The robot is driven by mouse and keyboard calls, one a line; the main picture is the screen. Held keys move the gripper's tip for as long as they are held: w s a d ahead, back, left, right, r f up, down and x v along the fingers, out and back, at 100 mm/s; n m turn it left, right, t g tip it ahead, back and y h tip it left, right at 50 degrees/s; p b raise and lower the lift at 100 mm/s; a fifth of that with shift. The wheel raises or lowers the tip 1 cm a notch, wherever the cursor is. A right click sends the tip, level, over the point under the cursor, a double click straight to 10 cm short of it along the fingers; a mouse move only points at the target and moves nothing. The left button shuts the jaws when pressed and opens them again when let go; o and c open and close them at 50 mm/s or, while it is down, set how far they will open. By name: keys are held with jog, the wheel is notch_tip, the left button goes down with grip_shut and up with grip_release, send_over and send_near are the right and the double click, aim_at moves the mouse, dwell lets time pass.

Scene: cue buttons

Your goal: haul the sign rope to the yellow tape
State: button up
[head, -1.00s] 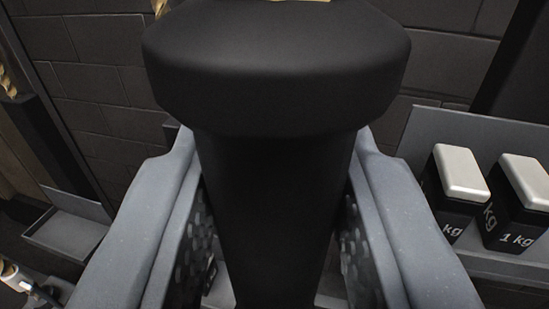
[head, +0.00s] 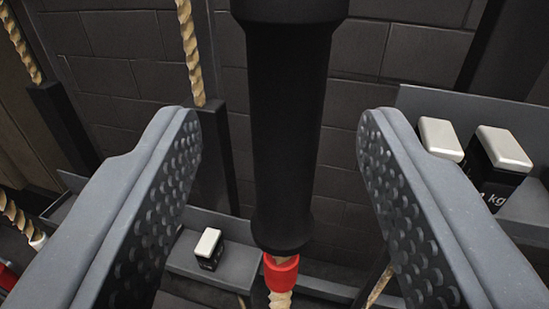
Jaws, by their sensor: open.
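A thick black rope grip (head: 287,130) hangs upright in the middle of the head view. Below it are a red band (head: 280,273) and a short bit of tan rope (head: 280,299). My gripper (head: 278,135) is open, with one grey finger to the left of the black grip and one to the right. There is a clear gap on both sides, and neither finger touches it. The top of the grip is cut off by the picture edge. I see no yellow tape and no sign.
Other tan ropes (head: 190,50) hang at the left, with dark posts (head: 213,160) below. Weights with white tops (head: 503,150) stand on a grey shelf (head: 525,210) at the right. A smaller one (head: 208,247) sits on a low ledge. A dark block wall (head: 400,60) closes the back.

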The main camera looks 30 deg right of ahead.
jog(key=v, duration=0.8)
jog(key=shift+s, duration=0.2)
jog(key=shift+a, duration=0.15)
notch_tip(320, 180, up, 18)
jog(key=w+a+n+t+y+p, duration=0.2)
jog(key=a+n+t+p, duration=0.1)
jog(key=n, duration=0.5)
jog(key=s+d+r+g+y+p, duration=0.1)
jog(key=s+d+r+y, duration=0.1)
jog(key=s+d+r, duration=0.35)
jog(key=s+d+r+g+y+p, duration=0.1)
jog(key=s+d+r+g+p, duration=0.1)
jog(key=s+d, duration=0.7)
jog(key=s+d+f+y, duration=0.1)
jog(key=s+d+y, duration=0.1)
jog(key=s, duration=0.5)
jog(key=s+d+f+m+y+p, duration=0.1)
jog(key=s+d+y, duration=0.1)
jog(key=s, duration=0.5)
jog(key=shift+s+d+f+y, duration=0.2)
jog(key=shift+f+y, duration=0.15)
jog(key=shift+y, duration=0.15)
